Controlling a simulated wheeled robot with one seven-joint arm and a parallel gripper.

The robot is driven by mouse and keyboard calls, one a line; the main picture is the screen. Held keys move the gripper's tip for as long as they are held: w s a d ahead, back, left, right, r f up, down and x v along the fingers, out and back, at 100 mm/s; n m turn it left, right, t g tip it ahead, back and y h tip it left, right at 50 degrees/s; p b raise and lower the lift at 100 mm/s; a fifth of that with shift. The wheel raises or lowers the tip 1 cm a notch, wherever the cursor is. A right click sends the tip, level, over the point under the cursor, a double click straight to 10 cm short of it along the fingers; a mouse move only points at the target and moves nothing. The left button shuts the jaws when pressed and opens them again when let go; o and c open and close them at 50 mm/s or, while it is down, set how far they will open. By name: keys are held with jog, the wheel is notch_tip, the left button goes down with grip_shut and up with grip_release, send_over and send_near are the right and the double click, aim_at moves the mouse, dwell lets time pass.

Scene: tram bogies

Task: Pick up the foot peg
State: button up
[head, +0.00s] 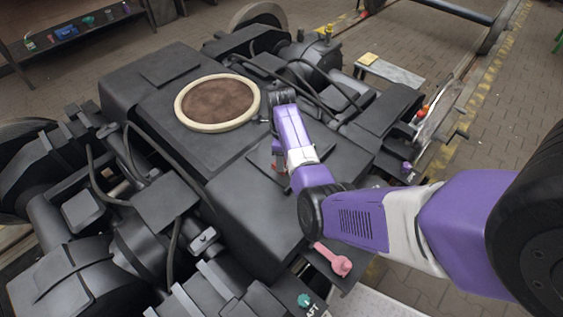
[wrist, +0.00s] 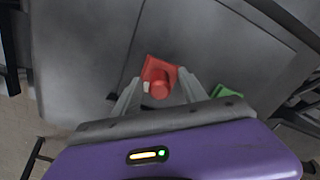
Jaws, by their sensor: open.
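A red piece (wrist: 160,78) with a flat square part and a rounded knob shows in the wrist view, on or just above the dark bogie top; it looks like the foot peg, though I cannot be sure. My gripper (wrist: 160,88) is open, with one finger on each side of the red piece. I cannot tell whether the fingers touch it. In the head view, bits of red (head: 277,148) show beside my forearm, over the bogie's black cover. My fingers are mostly hidden there by my arm.
A green piece (wrist: 227,91) lies right of my fingers. The black bogie (head: 250,205) carries a round brown-topped ring (head: 218,102), cables and boxes. A pink part (head: 335,260) and a teal knob (head: 304,300) are at the near edge. A bench (head: 75,38) with small items stands back left.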

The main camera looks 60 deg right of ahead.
jog(key=shift+c, duration=0.3)
grip_shut()
jog(key=shift+r, duration=0.1)
